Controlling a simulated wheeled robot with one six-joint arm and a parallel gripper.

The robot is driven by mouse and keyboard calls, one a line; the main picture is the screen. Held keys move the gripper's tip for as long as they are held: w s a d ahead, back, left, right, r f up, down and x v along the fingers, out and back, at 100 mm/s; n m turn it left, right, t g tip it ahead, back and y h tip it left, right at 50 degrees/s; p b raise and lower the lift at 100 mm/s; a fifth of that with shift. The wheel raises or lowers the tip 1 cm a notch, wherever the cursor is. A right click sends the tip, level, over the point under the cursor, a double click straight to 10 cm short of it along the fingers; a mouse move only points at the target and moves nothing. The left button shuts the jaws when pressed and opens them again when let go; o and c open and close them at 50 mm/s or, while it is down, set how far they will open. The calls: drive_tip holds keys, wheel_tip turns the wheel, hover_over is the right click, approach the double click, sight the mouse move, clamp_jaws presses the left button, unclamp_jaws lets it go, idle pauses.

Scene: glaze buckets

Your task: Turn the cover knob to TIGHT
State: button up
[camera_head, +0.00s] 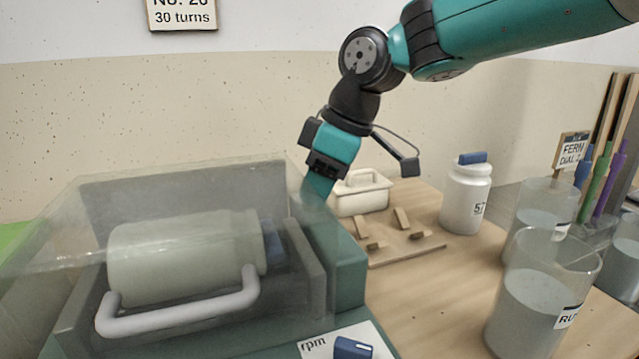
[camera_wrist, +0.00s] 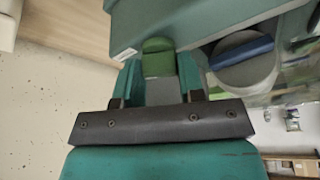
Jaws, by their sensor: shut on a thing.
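A teal mill (camera_head: 345,262) with a clear cover (camera_head: 190,180) stands at the left in the head view. A pale jar (camera_head: 185,255) lies inside it, and a grey handle (camera_head: 180,310) runs along the cover's front. My gripper (camera_head: 318,188) points down at the mill's right back; its fingertips are partly behind the clear cover there. In the wrist view my gripper (camera_wrist: 160,75) is shut on a green knob (camera_wrist: 158,58), which looks like the cover knob. A small white label (camera_wrist: 125,54) shows beside it, too small to read.
A blue rpm knob (camera_head: 352,348) is at the mill's front. On the table are a white lidded box (camera_head: 360,197), a wooden board (camera_head: 405,247), a white bottle (camera_head: 466,200) and beakers (camera_head: 535,300). The jar's blue-barred lid (camera_wrist: 243,60) shows right of the knob.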

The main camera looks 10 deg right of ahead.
idle(0.3)
drive_tip(key=o, duration=0.7)
drive_tip(key=shift+c, duration=0.2)
drive_tip(key=p+v, duration=0.6)
drive_tip(key=v, duration=1.1)
drive_tip(key=shift+r, duration=0.25)
